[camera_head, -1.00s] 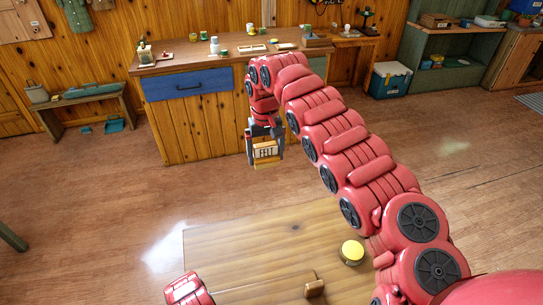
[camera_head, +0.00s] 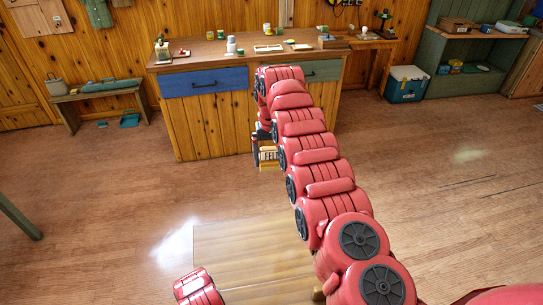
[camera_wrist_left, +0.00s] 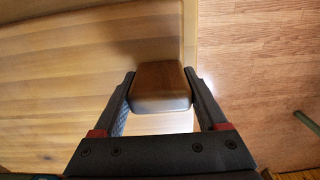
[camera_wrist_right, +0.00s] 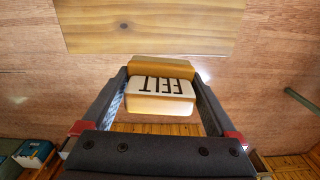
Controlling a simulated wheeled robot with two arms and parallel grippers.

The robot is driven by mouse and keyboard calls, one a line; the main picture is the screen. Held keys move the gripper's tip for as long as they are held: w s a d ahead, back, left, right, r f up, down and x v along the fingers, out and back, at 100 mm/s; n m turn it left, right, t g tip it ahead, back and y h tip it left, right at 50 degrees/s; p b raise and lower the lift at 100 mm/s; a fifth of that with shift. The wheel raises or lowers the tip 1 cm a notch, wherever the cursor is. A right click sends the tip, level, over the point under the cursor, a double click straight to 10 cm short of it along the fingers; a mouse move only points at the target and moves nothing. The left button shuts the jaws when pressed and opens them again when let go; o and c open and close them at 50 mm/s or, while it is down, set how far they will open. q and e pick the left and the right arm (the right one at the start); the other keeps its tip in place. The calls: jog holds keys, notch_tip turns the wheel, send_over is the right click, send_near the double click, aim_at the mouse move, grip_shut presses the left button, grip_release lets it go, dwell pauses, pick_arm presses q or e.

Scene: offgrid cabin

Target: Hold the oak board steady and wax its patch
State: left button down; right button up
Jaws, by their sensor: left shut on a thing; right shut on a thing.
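The pale wooden surface, which looks like the oak board (camera_head: 240,245), lies low in the head view; it also shows in the left wrist view (camera_wrist_left: 80,80) and at the top of the right wrist view (camera_wrist_right: 190,25), with a small dark mark. My right gripper (camera_head: 266,157) is shut on a yellowish block marked FELT (camera_wrist_right: 162,88), held out beyond the board's far edge and apart from it. My left gripper (camera_wrist_left: 160,85) is shut on a brown wooden block (camera_wrist_left: 160,78) at the board's edge; whether they are joined is unclear. In the head view that gripper is not visible.
A counter (camera_head: 185,120) with a blue drawer and several small items stands at the back. A bench (camera_head: 95,95) is left of it. A cooler (camera_head: 405,83) and green shelf (camera_head: 465,90) are at the back right. The floor between is clear.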

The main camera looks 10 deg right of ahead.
aim_at(276, 165)
jog(key=shift+d+f, duration=0.2)
jog(key=shift+d, duration=0.05)
jog(key=shift+f, duration=0.15)
jog(key=shift+f, duration=0.1)
jog(key=shift+d+f, duration=0.25)
jog(key=shift+f, duration=0.35)
jog(key=shift+d+f, duration=0.2)
jog(key=shift+f, duration=0.4)
jog(key=shift+m, duration=0.3)
jog(key=f, duration=0.1)
jog(key=s+d+f, duration=0.1)
jog(key=f, duration=0.2)
jog(key=shift+s+d, duration=0.15)
jog(key=shift+s, duration=0.25)
